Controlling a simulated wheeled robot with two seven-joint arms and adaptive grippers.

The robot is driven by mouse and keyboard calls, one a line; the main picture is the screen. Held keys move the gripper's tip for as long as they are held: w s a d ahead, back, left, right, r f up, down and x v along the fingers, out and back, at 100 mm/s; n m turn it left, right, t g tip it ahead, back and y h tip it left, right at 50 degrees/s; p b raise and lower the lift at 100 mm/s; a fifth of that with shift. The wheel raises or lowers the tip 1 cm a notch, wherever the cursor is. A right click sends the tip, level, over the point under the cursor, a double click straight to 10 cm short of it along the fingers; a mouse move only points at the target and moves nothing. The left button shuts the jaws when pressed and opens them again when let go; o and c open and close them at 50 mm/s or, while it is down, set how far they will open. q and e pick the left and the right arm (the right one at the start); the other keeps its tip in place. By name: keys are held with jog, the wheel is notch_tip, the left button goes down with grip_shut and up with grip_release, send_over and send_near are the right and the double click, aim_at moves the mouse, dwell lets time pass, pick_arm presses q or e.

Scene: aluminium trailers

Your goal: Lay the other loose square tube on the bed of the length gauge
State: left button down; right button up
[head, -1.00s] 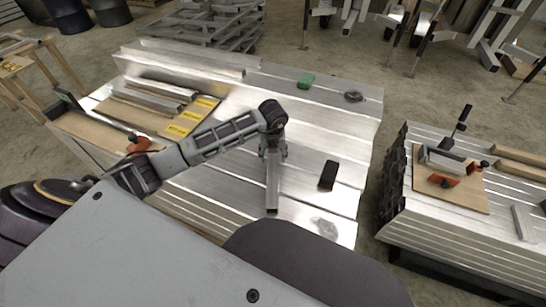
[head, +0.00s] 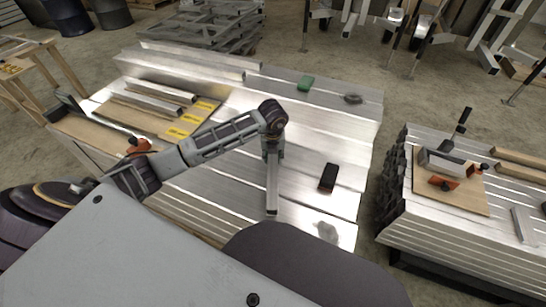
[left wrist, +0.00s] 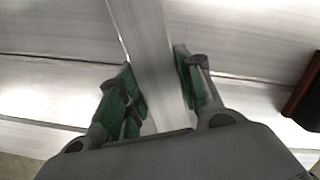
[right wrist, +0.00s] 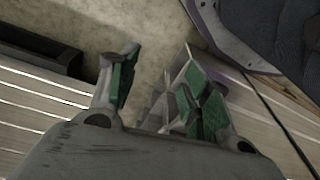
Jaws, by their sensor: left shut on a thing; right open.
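A bare square tube (head: 272,190) is in my left gripper (head: 273,150), over the middle of the aluminium surface. In the left wrist view the tube (left wrist: 148,45) runs between the two green-padded fingers of the left gripper (left wrist: 155,88), which are shut on it. I cannot tell whether the tube touches the surface below. Other tubes (head: 150,101) lie on a wooden board with yellow labels at the left. My right gripper (right wrist: 160,88) is open and empty.
A dark block (head: 328,177) lies right of the held tube. A green piece (head: 306,83) and a small grey item (head: 353,98) lie at the back. On the right stack, a wooden board (head: 462,200) carries an orange-handled clamp and a short tube. A gap separates the stacks.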

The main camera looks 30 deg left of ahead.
pick_arm(q)
notch_tip(320, 180, up, 8)
jog(key=shift+f+p, duration=0.1)
jog(key=shift+p, duration=0.5)
jog(key=shift+r, duration=0.65)
pick_arm(e)
jog(key=shift+d+f, duration=0.2)
jog(key=shift+f, duration=0.55)
jog(key=shift+d+f, duration=0.15)
jog(key=shift+f, duration=0.65)
jog(key=shift+d+f, duration=0.2)
jog(key=shift+f, duration=0.55)
pick_arm(q)
jog(key=shift+s, duration=0.1)
pick_arm(e)
jog(key=shift+s+d+f, duration=0.1)
jog(key=shift+s+f, duration=0.05)
jog(key=shift+s, duration=0.35)
